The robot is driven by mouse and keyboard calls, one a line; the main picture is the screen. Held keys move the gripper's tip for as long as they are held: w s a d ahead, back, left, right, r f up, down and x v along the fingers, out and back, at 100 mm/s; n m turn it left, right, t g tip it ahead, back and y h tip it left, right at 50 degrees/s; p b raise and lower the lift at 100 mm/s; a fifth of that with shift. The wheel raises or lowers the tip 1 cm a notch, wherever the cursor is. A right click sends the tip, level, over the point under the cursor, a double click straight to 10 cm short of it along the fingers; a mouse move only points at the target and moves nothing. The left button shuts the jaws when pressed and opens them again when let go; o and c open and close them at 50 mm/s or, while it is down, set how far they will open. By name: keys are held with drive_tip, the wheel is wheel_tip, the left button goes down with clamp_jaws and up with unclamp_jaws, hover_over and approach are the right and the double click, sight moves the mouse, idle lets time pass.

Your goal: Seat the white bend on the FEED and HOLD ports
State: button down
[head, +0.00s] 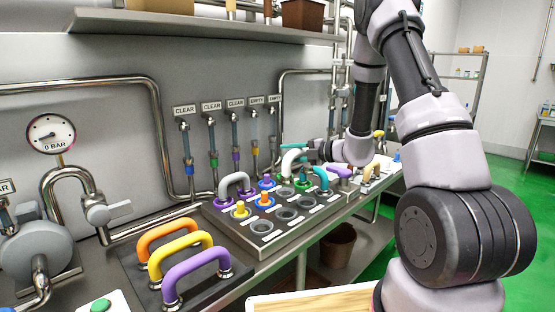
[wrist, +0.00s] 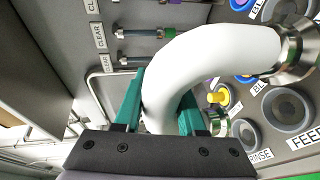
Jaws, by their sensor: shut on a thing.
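My gripper (wrist: 165,110) has teal fingers shut around one leg of the white bend (wrist: 205,50). One metal end (wrist: 297,45) of the bend shows at the upper right of the wrist view; the other end is mostly hidden by the gripper. In the head view the white bend (head: 291,158) is over the back of the port panel (head: 262,243), with my gripper (head: 313,147) to its right. The FEED label (wrist: 305,137) is beside an open grey port (wrist: 286,110). I cannot read a HOLD label. The bend appears held clear of the ports.
Yellow and orange plugs fill some ports. Orange, yellow and purple bends (head: 197,268) stand on a dark rack at left. Hanging pipes (head: 210,140) line the wall behind.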

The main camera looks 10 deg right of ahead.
drive_tip(key=shift+f, duration=6.25)
drive_tip(key=shift+c, duration=2.1)
unclamp_jaws()
drive_tip(key=shift+d, duration=0.1)
drive_tip(key=v, duration=1)
drive_tip(key=shift+s+d, duration=0.2)
drive_tip(key=shift+s, duration=0.05)
